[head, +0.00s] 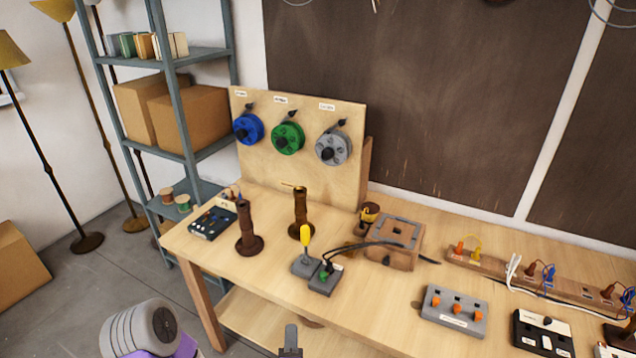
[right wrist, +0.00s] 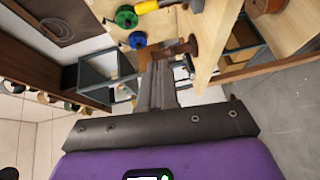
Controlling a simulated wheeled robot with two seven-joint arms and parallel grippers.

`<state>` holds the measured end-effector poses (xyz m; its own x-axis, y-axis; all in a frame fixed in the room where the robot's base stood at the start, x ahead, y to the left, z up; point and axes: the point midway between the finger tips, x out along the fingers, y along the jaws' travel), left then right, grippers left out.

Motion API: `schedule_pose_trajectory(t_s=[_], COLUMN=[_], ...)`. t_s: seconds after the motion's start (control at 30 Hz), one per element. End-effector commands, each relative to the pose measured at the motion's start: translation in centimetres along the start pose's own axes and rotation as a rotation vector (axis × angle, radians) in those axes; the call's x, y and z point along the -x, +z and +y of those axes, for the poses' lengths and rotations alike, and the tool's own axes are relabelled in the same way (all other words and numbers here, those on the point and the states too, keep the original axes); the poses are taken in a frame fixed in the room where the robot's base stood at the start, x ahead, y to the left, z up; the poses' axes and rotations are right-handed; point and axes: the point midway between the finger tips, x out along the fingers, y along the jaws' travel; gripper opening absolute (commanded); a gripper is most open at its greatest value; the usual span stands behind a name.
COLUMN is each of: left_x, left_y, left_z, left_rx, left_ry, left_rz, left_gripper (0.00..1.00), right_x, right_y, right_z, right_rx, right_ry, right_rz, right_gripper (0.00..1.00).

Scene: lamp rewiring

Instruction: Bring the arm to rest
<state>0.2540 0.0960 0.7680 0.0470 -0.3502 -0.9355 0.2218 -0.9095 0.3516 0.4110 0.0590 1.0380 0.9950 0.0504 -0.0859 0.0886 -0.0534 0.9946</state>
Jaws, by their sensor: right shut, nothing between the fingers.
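My right gripper (head: 290,338) shows at the bottom edge of the head view, in front of the workbench's near edge. In the right wrist view its fingers (right wrist: 158,80) are closed together with nothing between them. My left gripper is not in view. The wooden workbench (head: 390,295) stands in front of me.
The bench carries two dark brown lamp stems (head: 248,230) (head: 301,215), a grey block with a yellow-handled tool (head: 304,240), a wooden box (head: 395,243) with cables and a grey block with orange plugs (head: 453,310). A spool board (head: 290,175) and shelf (head: 185,130) stand behind.

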Motion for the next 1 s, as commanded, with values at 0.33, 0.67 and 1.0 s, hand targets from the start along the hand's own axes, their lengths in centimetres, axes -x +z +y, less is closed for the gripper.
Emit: schedule_pose_trajectory(t_s=[0.33,0.67,1.0], left_x=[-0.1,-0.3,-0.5], left_y=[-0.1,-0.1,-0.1], left_z=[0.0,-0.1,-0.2], left_rx=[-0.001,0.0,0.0], left_ry=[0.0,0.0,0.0], left_rz=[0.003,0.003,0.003], left_gripper=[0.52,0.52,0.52], right_x=[-1.5,1.2,8.4], right_y=[5.2,12.2,15.9], right_z=[-7.6,-18.8,-26.4], right_rx=[-0.224,-0.68,-1.262], right_ry=[-0.277,-0.688,-1.039], right_rz=[-0.105,-0.374,-0.79], right_gripper=[0.0,0.0,0.0])
